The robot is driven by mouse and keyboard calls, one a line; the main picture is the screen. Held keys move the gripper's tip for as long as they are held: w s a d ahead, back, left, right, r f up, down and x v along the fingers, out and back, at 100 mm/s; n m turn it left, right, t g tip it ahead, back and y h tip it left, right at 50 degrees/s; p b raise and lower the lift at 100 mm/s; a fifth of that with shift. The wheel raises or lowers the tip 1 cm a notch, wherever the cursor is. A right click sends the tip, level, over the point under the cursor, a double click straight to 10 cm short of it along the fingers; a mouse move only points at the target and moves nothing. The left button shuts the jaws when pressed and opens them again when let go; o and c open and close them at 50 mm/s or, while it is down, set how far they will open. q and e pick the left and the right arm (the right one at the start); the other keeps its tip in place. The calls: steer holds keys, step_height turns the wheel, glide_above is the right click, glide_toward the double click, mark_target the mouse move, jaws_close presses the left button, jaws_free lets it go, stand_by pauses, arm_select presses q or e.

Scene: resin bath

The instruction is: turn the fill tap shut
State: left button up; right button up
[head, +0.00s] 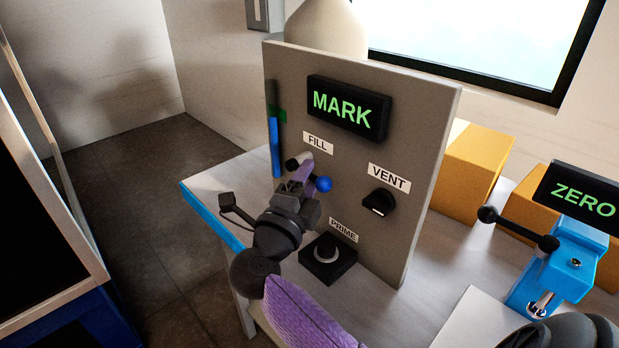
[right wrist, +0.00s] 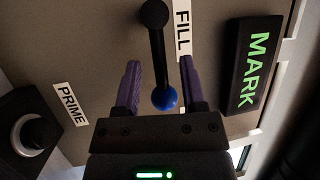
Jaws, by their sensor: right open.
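The fill tap is a black lever with a blue ball end (head: 324,184), below the FILL label on the grey panel. In the right wrist view the fill tap's lever (right wrist: 159,55) runs from a round black pivot at the top to its blue ball. In the head view it points right across the panel. My right gripper (head: 304,178) is at the tap and partly hides it. In the right wrist view my right gripper (right wrist: 160,75) is open, one purple finger on each side of the lever, with gaps visible. My left gripper is not in view.
The panel (head: 425,150) carries a MARK display (head: 347,108), a VENT knob (head: 379,202), a PRIME button (head: 327,254) and a blue-filled sight tube (head: 274,145) with a green band. A blue device with a black lever (head: 519,230) and ZERO display (head: 582,197) stands right. Yellow boxes (head: 470,170) stand behind.

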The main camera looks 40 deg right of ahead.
steer(key=shift+w+d+r, duration=0.1)
steer(key=shift+w+d, duration=0.2)
steer(key=shift+d, duration=0.3)
jaws_close()
stand_by(1.0)
